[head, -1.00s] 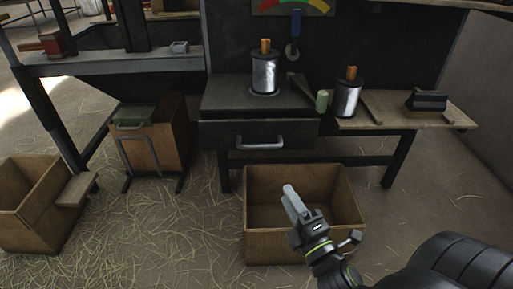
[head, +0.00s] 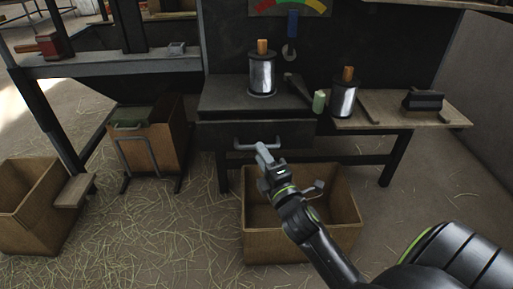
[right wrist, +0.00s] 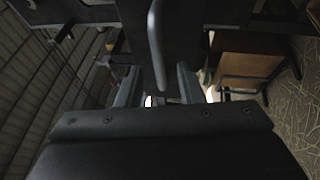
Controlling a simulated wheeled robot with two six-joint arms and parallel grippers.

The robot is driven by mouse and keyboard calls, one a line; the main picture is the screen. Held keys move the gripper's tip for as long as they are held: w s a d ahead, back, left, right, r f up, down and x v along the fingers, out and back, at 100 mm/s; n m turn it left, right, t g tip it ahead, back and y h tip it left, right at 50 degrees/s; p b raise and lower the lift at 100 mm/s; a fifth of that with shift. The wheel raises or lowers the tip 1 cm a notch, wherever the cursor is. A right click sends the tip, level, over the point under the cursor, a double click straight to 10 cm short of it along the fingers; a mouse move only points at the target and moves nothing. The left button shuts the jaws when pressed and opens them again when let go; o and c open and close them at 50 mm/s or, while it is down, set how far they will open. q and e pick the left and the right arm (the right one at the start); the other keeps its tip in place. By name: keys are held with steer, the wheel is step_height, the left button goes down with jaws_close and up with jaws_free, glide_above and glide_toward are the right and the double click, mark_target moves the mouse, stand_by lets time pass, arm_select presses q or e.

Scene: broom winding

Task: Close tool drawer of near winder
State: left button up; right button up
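The near winder's tool drawer (head: 222,136) is a dark drawer under the dark bench top that carries a spool. How far it stands out is hard to tell. Its grey bar handle (head: 242,144) faces me. My right gripper (head: 264,152) is at the right part of the handle, its tips overlapping it in the head view. In the right wrist view the fingers (right wrist: 157,88) are apart, with the handle bar (right wrist: 156,40) showing between them. Contact cannot be made out. My left gripper is in neither view.
A cardboard box (head: 340,225) stands on the floor below my right gripper. Wire spools (head: 262,76) (head: 343,99) stand on the bench. A wooden bin (head: 163,141) is left of the drawer, with another box (head: 28,215) further left. Straw covers the floor.

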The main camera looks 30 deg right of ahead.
steer(key=shift+b+x, duration=0.3)
steer(key=shift+x, duration=1.6)
jaws_close()
